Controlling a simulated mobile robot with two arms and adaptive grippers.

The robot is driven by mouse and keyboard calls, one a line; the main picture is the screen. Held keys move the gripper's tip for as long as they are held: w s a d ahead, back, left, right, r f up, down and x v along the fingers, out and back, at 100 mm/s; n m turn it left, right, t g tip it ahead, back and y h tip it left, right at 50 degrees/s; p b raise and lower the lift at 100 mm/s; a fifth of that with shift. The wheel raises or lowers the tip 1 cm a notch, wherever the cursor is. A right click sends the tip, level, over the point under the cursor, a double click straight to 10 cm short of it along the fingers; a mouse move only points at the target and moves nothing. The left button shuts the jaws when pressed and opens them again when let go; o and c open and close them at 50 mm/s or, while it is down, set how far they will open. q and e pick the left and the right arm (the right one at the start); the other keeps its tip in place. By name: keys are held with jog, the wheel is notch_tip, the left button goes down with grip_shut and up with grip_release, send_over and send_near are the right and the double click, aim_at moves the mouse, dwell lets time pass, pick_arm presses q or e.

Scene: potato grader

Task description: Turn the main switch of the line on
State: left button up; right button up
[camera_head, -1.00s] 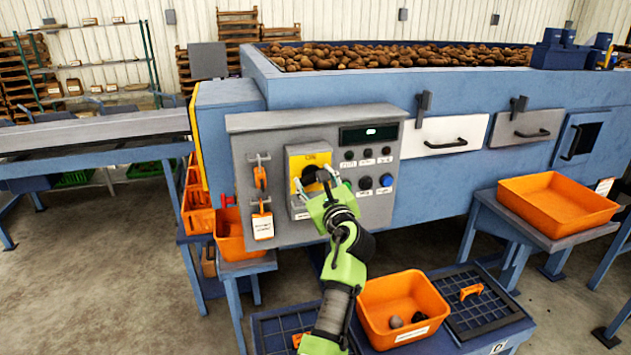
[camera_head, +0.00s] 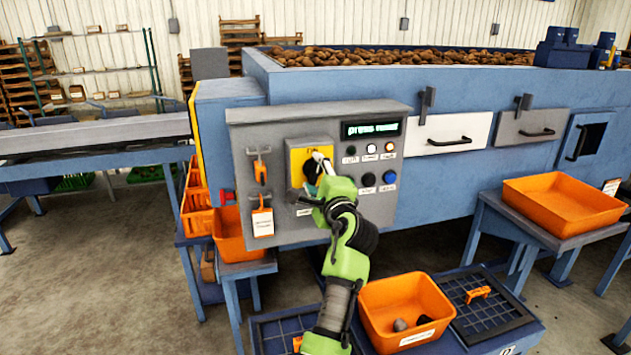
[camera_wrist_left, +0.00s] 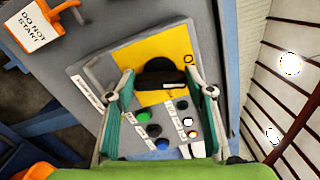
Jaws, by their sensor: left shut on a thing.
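The main switch is a dark rotary handle on a yellow plate (camera_head: 298,157) in the grey control panel (camera_head: 275,130). In the left wrist view the black switch handle (camera_wrist_left: 160,81) lies crosswise between the two fingers, in front of the yellow plate (camera_wrist_left: 183,46). My left gripper (camera_head: 316,166) is shut on this handle, and the gripper partly hides the switch in the head view. The panel's display (camera_head: 371,129) shows green text, apparently "press reset". Small lamps (camera_head: 371,148) and a blue button (camera_head: 389,178) sit right of the switch. My right gripper is not in view.
An orange padlock (camera_head: 260,172) and a tag (camera_head: 262,222) hang left of the switch; the tag reads "DO NOT START" in the wrist view. An orange bin (camera_head: 405,290) stands below on a blue stand. An orange tray (camera_head: 563,205) is at the right.

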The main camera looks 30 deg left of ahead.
pick_arm(q)
jog(key=shift+r+n+b, duration=0.1)
jog(key=shift+n+b, duration=0.75)
jog(key=shift+n, duration=0.65)
jog(key=shift+r+n, duration=0.1)
jog(key=shift+n, duration=0.2)
jog(key=o, duration=1.1)
jog(key=shift+w+f, duration=0.15)
jog(key=shift+f, duration=0.1)
